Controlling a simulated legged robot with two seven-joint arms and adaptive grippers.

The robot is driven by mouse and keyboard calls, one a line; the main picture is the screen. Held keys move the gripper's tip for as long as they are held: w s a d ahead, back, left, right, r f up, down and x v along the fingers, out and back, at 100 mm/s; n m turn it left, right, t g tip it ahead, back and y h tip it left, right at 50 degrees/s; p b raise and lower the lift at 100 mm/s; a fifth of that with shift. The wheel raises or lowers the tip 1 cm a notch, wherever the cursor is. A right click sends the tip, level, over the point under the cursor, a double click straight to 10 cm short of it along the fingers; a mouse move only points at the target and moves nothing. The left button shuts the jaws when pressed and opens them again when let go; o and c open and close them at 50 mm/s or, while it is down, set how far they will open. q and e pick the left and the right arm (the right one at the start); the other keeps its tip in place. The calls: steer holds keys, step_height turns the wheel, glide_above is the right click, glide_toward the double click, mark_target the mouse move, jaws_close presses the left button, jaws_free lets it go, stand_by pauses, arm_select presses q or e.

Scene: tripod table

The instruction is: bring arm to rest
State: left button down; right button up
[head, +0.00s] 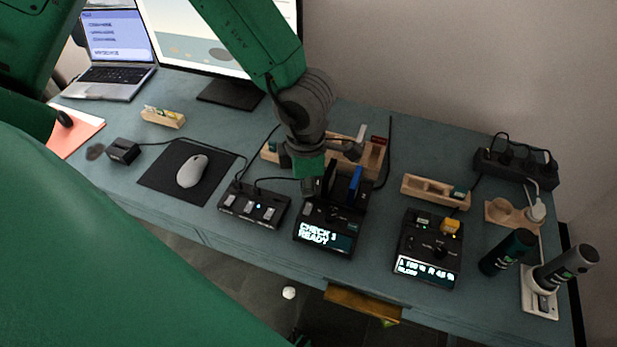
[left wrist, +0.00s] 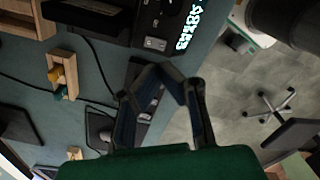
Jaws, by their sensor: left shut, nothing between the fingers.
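My left arm (head: 262,45) reaches in over the desk from the top left. My left gripper (head: 318,180) is shut and empty. It hangs above the dark device with the lit "CHECK 1 READY" display (head: 325,236), in front of a wooden holder (head: 372,158). In the left wrist view the two fingertips of my left gripper (left wrist: 160,72) come together with nothing between them, over the desk near its edge. I cannot tell whether the gripper touches the device. My right gripper is not in view.
The desk (head: 385,110) also holds a monitor (head: 180,30), a laptop (head: 110,80), a mouse (head: 192,170) on a black pad, a button box (head: 255,205), a second display device (head: 428,248), dark cylinders (head: 508,252) and a power strip (head: 515,165). Cables run between them.

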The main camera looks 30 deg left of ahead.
mark_target(255, 247)
arm_select(q)
steer(key=shift+f, duration=0.1)
stand_by(0.3)
